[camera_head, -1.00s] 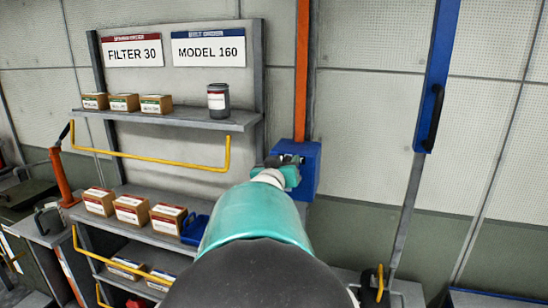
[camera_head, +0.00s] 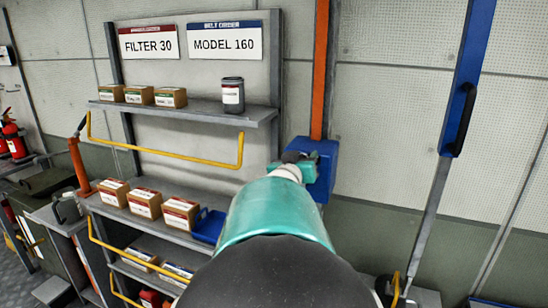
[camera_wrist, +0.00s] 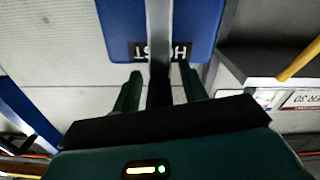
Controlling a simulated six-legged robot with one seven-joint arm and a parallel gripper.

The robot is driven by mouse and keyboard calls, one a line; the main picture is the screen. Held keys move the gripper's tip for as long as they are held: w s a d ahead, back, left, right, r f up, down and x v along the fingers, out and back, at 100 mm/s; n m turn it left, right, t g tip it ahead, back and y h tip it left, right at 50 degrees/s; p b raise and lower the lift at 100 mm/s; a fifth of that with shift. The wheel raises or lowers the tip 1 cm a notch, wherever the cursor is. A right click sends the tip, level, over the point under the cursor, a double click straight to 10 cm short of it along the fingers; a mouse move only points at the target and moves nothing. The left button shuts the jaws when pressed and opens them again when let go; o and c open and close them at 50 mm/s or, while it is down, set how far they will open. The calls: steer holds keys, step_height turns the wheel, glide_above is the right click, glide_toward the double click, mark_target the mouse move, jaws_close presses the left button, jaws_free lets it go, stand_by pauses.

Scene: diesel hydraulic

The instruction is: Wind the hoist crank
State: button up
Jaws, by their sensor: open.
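The blue hoist box (camera_head: 325,150) is on the wall at the foot of an orange post in the head view. In the wrist view the same blue box (camera_wrist: 120,22) fills the top and bears an upside-down HOIST label. A grey crank arm (camera_wrist: 159,25) crosses it and leads to a dark crank grip (camera_wrist: 158,90). My gripper (camera_wrist: 160,74) is open, with one green finger on each side of the grip; I cannot tell whether they touch it. In the head view my gripper (camera_head: 297,162) overlaps the box, and the crank is hidden there.
Shelves (camera_head: 180,110) with several small boxes and a dark canister (camera_head: 231,95) stand left of my arm. Yellow rails (camera_head: 165,152) stick out in front of them. A blue upright with a black handle (camera_head: 459,120) stands at the right. Bare wall lies between.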

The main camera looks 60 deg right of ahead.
steer(key=shift+a, duration=0.1)
jaws_close()
